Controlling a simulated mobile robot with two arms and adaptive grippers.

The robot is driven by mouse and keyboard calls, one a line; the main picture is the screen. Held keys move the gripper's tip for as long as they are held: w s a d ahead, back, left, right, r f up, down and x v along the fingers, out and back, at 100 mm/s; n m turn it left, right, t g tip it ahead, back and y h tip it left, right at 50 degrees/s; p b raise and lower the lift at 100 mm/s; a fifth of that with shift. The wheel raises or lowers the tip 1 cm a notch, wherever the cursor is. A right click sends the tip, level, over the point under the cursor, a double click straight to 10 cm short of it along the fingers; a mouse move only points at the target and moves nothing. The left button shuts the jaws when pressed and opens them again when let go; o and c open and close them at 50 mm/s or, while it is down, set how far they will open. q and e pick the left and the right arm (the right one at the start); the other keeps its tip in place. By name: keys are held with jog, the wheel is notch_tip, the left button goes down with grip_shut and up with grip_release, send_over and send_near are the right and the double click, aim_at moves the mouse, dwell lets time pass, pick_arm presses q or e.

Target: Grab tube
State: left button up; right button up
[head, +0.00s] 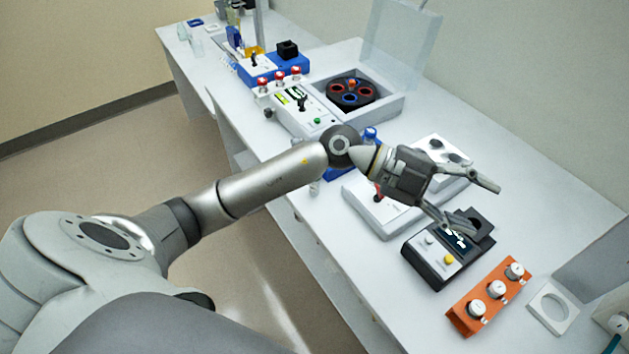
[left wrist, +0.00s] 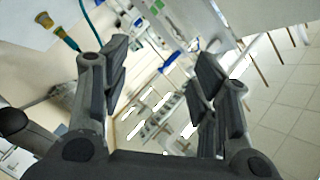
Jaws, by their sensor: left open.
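My left gripper (head: 482,212) is open, with nothing visible between its fingers. In the left wrist view my open left gripper (left wrist: 162,62) frames a tilted, distant view of the room; I cannot make out a tube between the fingers. An orange rack (head: 462,316) holds three white-capped tubes or vials (head: 496,288) to the front right of the gripper, apart from it. Several red-capped containers (head: 279,77) stand further back. My right gripper is not in view.
A centrifuge with an open lid (head: 405,35) and dark rotor (head: 350,91) stands at the back. A white device with round wells (head: 440,150) lies behind the gripper. A white square frame (head: 553,307) lies right of the rack. The bench's right strip (head: 545,190) is clear.

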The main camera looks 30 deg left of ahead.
pick_arm(q)
jog(key=w+a+f+g+y, duration=0.1)
jog(key=w+a+f+y, duration=0.1)
jog(key=a+f+y, duration=0.45)
jog(key=a+f+n+y, duration=0.1)
jog(key=a+n+y, duration=0.1)
jog(key=a, duration=0.6)
jog(key=w+a+f+n+g+y+p, duration=0.1)
jog(key=a+f+n+y, duration=0.1)
jog(key=a+y, duration=0.3)
jog(key=w+a+f+n+y, duration=0.1)
jog(key=a+y, duration=0.3)
jog(key=a, duration=0.8)
jog(key=shift+w+a+f+n+g, duration=0.2)
jog(key=shift+a+f+n+g, duration=0.2)
jog(key=shift+f+n, duration=0.3)
jog(key=shift+f+p, duration=0.35)
jog(key=shift+f, duration=0.2)
jog(key=shift+f+p, duration=0.35)
notch_tip(320, 180, down, 4)
jog(key=shift+w+r+p, duration=0.1)
jog(key=shift+r+p, duration=0.15)
jog(key=shift+p, duration=0.6)
jog(key=shift+a+f, duration=0.15)
jog(key=shift+f, duration=0.35)
jog(key=c, duration=1)
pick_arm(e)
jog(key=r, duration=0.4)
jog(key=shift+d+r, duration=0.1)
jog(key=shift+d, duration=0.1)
